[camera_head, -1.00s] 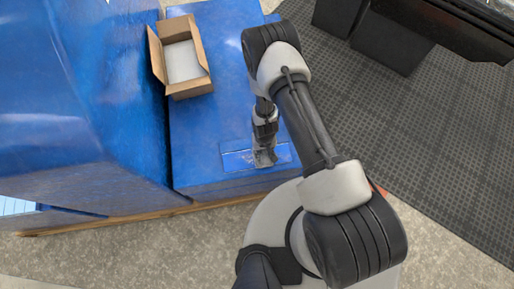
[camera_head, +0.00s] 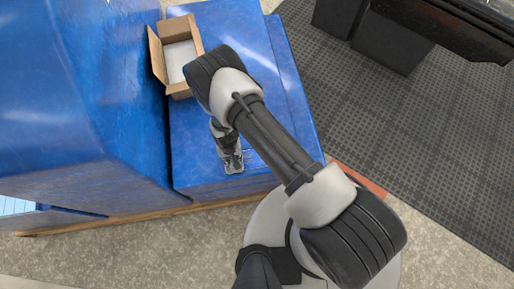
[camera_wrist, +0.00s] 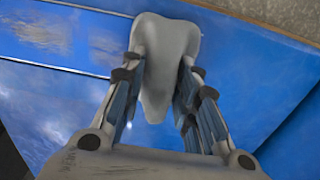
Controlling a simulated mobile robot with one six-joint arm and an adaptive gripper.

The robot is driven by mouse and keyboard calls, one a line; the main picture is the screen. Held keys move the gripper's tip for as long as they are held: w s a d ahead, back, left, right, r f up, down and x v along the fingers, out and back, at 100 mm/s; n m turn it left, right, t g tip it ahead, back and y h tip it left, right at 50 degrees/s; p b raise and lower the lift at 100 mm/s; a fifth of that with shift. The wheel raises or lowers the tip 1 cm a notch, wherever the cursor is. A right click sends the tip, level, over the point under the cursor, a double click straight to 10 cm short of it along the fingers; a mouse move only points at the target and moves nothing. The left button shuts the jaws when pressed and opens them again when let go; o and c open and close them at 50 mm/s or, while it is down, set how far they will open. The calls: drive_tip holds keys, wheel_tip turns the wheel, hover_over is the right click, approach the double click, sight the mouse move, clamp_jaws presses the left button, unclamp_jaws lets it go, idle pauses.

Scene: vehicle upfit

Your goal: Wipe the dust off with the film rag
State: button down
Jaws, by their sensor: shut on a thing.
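The film rag (camera_wrist: 166,50) is a pale grey, bunched cloth in the wrist view. My gripper (camera_wrist: 164,75) is shut on it, with a finger on each side, and the rag hangs out past the fingertips. In the head view my gripper (camera_head: 233,163) is low over the near end of the blue-wrapped stack. Pale dusty smudges (camera_wrist: 45,32) show on a blue panel at the upper left of the wrist view, left of the rag. I cannot tell whether the rag touches the surface.
An open cardboard box (camera_head: 181,84) with something white inside stands on the far part of the blue stack. A taller blue-wrapped block (camera_head: 95,120) rises to the left. A dark textured mat (camera_head: 430,130) covers the floor on the right.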

drive_tip(key=shift+f, duration=0.45)
drive_tip(key=shift+d, duration=0.15)
idle(0.5)
drive_tip(key=shift+w+d, duration=0.25)
drive_tip(key=shift+d, duration=1.15)
drive_tip(key=shift+w+d, duration=0.2)
drive_tip(key=shift+d, duration=1.2)
drive_tip(key=shift+w+d, duration=0.25)
drive_tip(key=shift+d, duration=1.2)
drive_tip(key=shift+w+d, duration=0.2)
drive_tip(key=shift+d, duration=1.25)
drive_tip(key=shift+w+d, duration=0.25)
drive_tip(key=shift+d, duration=1.2)
drive_tip(key=shift+w+d, duration=0.2)
drive_tip(key=shift+d, duration=1.25)
